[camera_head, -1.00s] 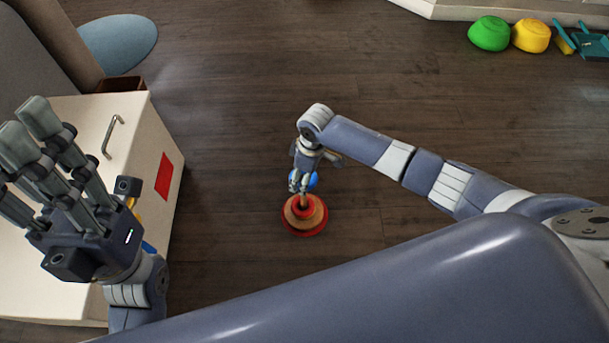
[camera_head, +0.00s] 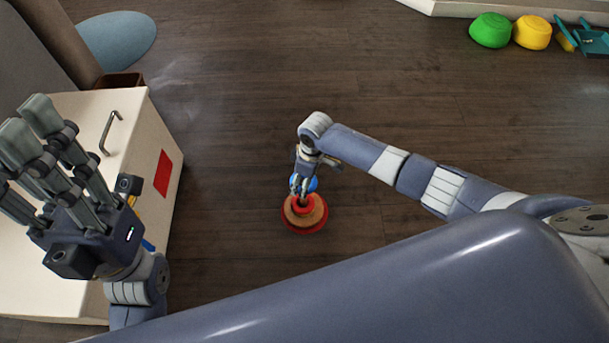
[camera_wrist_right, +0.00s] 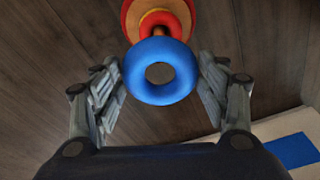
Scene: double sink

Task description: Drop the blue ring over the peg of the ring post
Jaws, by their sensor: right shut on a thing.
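The ring post (camera_head: 318,222) stands upright on the floor, with a wide red base, a tan layer and a red top layer around its peg. It also shows at the top of the right wrist view (camera_wrist_right: 181,10). My right gripper (camera_head: 301,190) points down over the post's far side, shut on the blue ring (camera_head: 312,184). In the right wrist view the ring (camera_wrist_right: 161,94) sits between the two fingers, its hole facing the camera, and partly covers the post. I cannot tell whether the ring touches the peg. My left gripper (camera_head: 65,165) is open and empty above the white cabinet.
The white cabinet (camera_head: 130,150) with a metal handle and red patch stands at the left. The floor around the post is clear.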

